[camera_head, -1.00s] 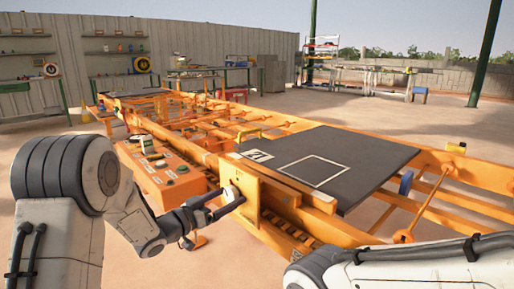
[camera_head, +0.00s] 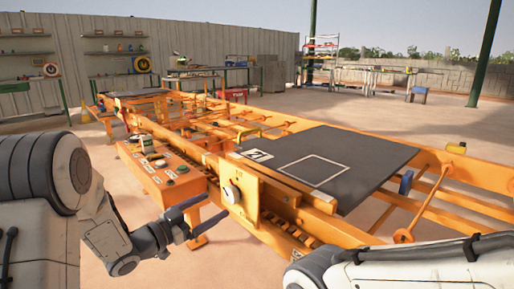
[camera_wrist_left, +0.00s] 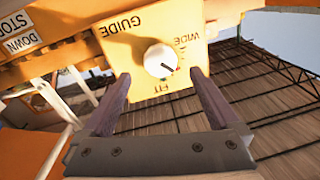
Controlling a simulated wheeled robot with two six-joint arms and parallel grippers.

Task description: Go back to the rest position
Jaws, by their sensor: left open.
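My left gripper (camera_head: 212,208) is open in the head view, in front of and a little left of a yellow guide plate (camera_head: 249,203). In the left wrist view, the two fingers (camera_wrist_left: 160,75) stand apart with nothing between them. A round white knob (camera_head: 231,194) sits on the plate. The wrist view shows the knob (camera_wrist_left: 160,60) beyond the fingertips, with the words GUIDE, WIDE and FIT around it. My right arm crosses the lower right of the head view, but its gripper is out of view.
An orange press frame (camera_head: 440,200) carries a dark plate (camera_head: 350,155) with a white outline. An orange control box (camera_head: 165,170) with buttons stands just beyond my left gripper. Open floor (camera_head: 110,215) lies left of the frame.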

